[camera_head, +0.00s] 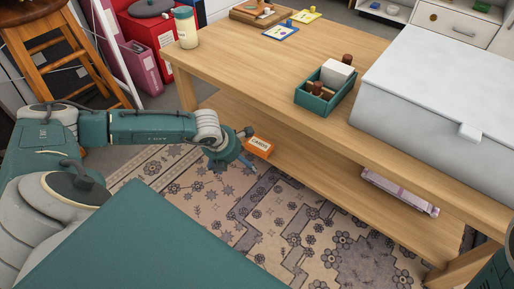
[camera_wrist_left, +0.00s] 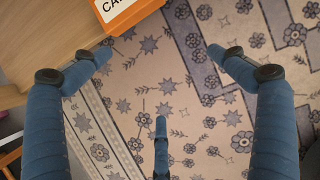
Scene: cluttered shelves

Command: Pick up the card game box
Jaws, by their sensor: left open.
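The card game box (camera_head: 259,146) is orange with a white label reading CARDS. It lies at the front edge of the table's lower shelf (camera_head: 330,185). In the left wrist view the box (camera_wrist_left: 128,12) is at the top, cut off by the frame, and its near corner shows against the rug. My left gripper (camera_head: 245,160) is beside the box at the shelf's front edge. In the wrist view its fingers (camera_wrist_left: 160,75) are spread wide with nothing between them, and the box lies beyond them. My right gripper is not in view.
The tabletop (camera_head: 235,65) overhangs the shelf. On it stand a green caddy (camera_head: 325,92), a large pale box (camera_head: 440,90) and a jar (camera_head: 186,28). A pinkish flat item (camera_head: 400,192) lies farther right on the shelf. The patterned rug (camera_head: 290,225) in front is clear.

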